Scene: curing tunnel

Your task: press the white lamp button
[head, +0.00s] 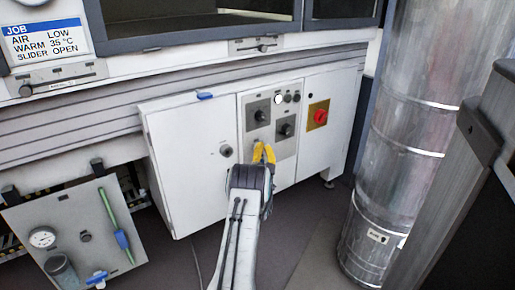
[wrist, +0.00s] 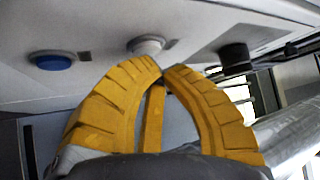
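In the wrist view, a round white button (wrist: 146,45) stands out from a pale panel just beyond my gripper (wrist: 161,72).
A blue button (wrist: 52,60) is left of the white one and a black knob (wrist: 235,57) is to its right. The panel has dark knobs (head: 285,129), with a red switch (head: 320,116) beside it. A metal duct (head: 405,130) stands at right.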

